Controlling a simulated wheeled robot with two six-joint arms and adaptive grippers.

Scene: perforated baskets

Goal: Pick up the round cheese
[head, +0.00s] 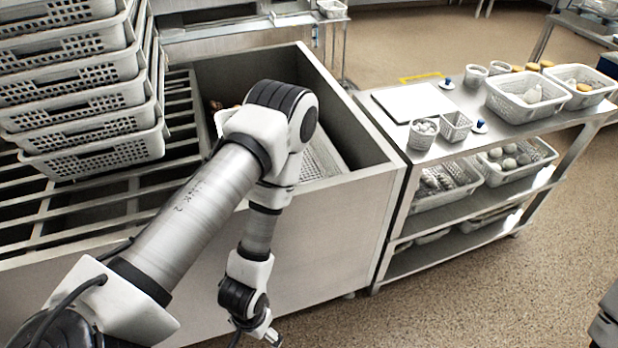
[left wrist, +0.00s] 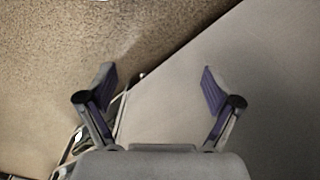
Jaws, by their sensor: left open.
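I cannot make out the round cheese for certain. Several small yellow-orange rounded items (head: 547,64) sit at the far right of the steel shelf unit's top, too small to identify. My left arm reaches over the front of the steel basin and bends down. My left gripper (left wrist: 158,80) is open and empty in the left wrist view, with speckled floor and a plain grey panel behind its fingers. In the head view its fingers are mostly cut off at the bottom edge. My right gripper is not in view.
A stack of perforated baskets (head: 85,95) stands on slats at the left. The steel basin (head: 375,150) partly hides a light basket inside. The shelf unit (head: 400,180) holds a white board (head: 415,100), cups, baskets (head: 520,105) and lower crates (head: 515,165). The floor (head: 480,290) in front is clear.

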